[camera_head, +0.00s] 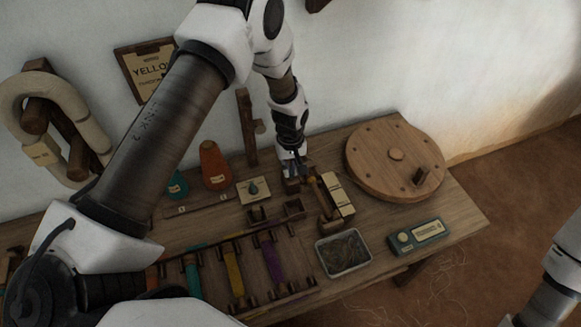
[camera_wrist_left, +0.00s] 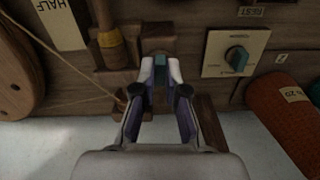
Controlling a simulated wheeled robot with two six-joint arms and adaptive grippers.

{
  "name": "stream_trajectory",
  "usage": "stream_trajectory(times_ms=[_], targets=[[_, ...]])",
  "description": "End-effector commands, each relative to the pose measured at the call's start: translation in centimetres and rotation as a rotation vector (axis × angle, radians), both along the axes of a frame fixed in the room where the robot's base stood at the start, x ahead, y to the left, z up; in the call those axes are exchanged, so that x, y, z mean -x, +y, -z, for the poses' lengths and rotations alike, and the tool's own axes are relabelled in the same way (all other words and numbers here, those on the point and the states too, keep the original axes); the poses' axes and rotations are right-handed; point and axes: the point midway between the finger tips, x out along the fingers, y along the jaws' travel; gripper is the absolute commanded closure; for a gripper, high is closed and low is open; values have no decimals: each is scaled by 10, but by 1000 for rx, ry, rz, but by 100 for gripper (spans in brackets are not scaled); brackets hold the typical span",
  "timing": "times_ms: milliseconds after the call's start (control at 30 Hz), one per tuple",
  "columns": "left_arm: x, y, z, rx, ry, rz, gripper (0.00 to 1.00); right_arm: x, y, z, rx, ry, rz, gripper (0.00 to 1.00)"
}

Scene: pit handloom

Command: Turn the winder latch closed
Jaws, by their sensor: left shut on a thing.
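My left gripper (camera_head: 292,168) reaches down to the back of the wooden bench, between the dial plate and the bobbin winder. In the left wrist view, its fingertips (camera_wrist_left: 160,70) are shut on a small teal piece, seemingly the winder latch (camera_wrist_left: 157,61), at a dark wooden block (camera_wrist_left: 158,38). The fingers hide part of the latch, so its exact angle is unclear. The winder's wooden spindle (camera_head: 326,198) stands just right of the gripper, and its large round wheel (camera_head: 395,158) lies further right. My right gripper is not in view.
A dial plate (camera_head: 253,190) and an orange cone (camera_head: 214,165) are left of the gripper. A metal tray (camera_head: 343,253) and a teal device (camera_head: 417,236) lie toward the front. A rack of coloured yarns (camera_head: 233,268) fills the front left. The wall is close behind.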

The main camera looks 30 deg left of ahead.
Motion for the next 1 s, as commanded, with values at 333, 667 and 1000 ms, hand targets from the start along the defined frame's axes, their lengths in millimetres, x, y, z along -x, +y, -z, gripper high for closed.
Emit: stream_trajectory(times_ms=[333,667,1000], targets=[[0,0,0,-1,-1,269,100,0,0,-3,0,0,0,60],[0,0,0,-1,0,584,100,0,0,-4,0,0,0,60],[0,0,1,-1,0,907,100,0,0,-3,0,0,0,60]])
